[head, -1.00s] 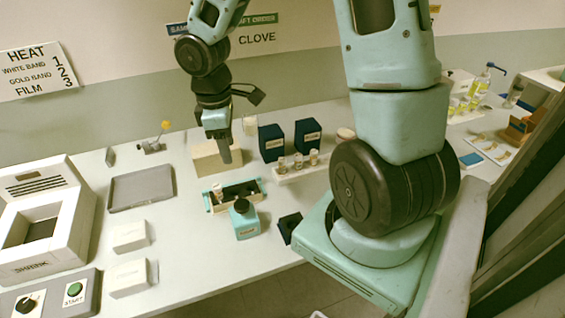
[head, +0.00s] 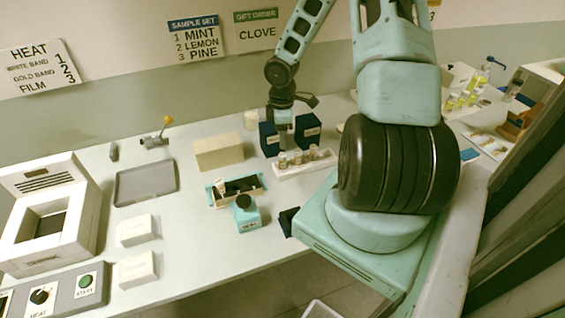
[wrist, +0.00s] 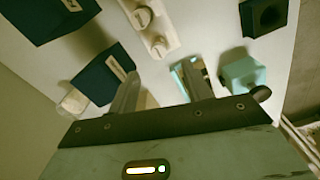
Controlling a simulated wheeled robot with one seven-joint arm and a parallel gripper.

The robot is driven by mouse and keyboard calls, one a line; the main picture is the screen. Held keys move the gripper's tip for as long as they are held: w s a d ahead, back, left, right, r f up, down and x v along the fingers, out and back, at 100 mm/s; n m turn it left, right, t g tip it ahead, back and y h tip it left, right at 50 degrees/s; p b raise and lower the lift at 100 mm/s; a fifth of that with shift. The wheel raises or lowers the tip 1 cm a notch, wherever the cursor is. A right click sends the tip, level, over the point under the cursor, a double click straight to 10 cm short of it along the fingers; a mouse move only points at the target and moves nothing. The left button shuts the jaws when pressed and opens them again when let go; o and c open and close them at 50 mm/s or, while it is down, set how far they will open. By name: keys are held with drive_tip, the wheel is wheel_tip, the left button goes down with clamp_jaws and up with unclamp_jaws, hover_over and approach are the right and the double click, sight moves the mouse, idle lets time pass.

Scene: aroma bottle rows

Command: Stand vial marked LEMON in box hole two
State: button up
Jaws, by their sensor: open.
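Three small pale-capped vials (head: 298,157) stand in a row in a pale rack (head: 291,173) at centre right; their labels are too small to read. Two of these vials (wrist: 158,46) show at the top of the wrist view. A small teal-edged box (head: 211,196) lies to the left of the rack, with one vial (head: 220,186) standing at its left end and dark space beside it. My gripper (wrist: 160,82) is open with nothing between its fingers. In the head view its fingers are hard to make out, beside the rack and the dark blue boxes.
Two dark blue boxes (head: 269,139) stand behind the rack. A beige block (head: 218,151) and grey tray (head: 146,183) lie left. The wall sign (head: 195,39) lists LEMON as 2.

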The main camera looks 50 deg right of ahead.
sight(282, 155)
wheel_tip(282, 155, down, 10)
drive_tip(key=shift+w+d+r+p, duration=0.1)
drive_tip(key=shift+r+p, duration=0.15)
drive_tip(key=shift+p, duration=0.4)
drive_tip(key=c, duration=1)
